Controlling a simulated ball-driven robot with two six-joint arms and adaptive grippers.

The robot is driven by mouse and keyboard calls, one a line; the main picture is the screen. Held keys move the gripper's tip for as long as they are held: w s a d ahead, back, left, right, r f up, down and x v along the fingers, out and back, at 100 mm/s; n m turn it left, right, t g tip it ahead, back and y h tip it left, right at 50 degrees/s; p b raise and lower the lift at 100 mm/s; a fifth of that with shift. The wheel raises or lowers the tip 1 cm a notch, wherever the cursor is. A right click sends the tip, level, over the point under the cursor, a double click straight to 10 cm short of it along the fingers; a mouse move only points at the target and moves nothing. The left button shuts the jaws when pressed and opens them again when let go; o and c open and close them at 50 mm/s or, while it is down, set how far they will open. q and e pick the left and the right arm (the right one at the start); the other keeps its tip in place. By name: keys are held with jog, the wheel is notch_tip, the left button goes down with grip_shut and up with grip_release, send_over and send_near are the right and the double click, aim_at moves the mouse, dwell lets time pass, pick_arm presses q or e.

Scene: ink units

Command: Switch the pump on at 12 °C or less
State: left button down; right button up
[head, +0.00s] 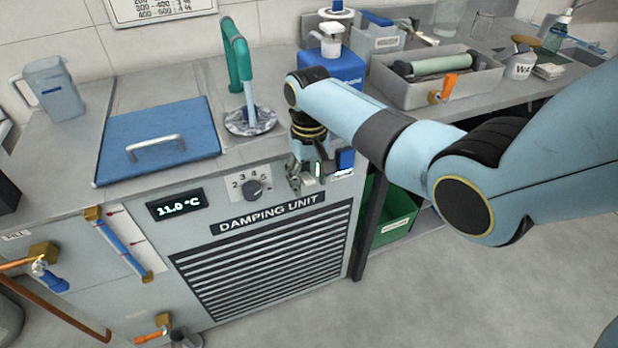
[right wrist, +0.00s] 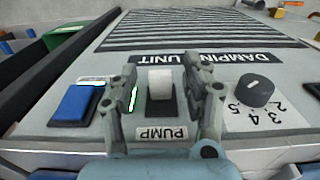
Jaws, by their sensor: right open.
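The damping unit's display (head: 174,205) reads 11.0 °C. The pump switch (right wrist: 160,88), a cream rocker in a dark plate, sits above an upside-down PUMP label (right wrist: 161,133) in the right wrist view. My right gripper (right wrist: 163,80) is open, one finger on each side of the switch. In the head view this gripper (head: 308,180) is at the unit's front panel, hiding most of the switch. A narrow green light (right wrist: 134,98) glows beside the switch, partly behind a finger. I cannot tell whether the gripper touches the switch. My left gripper is out of view.
A dark dial (head: 254,189) and a blue switch (right wrist: 76,103) flank the pump switch. A blue lid (head: 160,135) and a water jet from a green spout (head: 238,60) are above. A green crate (head: 397,222) stands under the bench at right.

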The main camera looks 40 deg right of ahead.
aim_at(306, 176)
jog(key=shift+c, duration=1.4)
grip_shut()
jog(key=shift+w+d+r+g, duration=0.1)
jog(key=shift+w+r+g, duration=0.15)
jog(key=shift+g, duration=0.45)
jog(key=shift+s, duration=0.1)
jog(key=shift+o, duration=1.4)
grip_release()
notch_tip(306, 176, up, 12)
jog(key=w, duration=0.1)
jog(key=shift+w+d, duration=0.15)
jog(key=shift+w, duration=0.1)
jog(key=shift+f, duration=0.1)
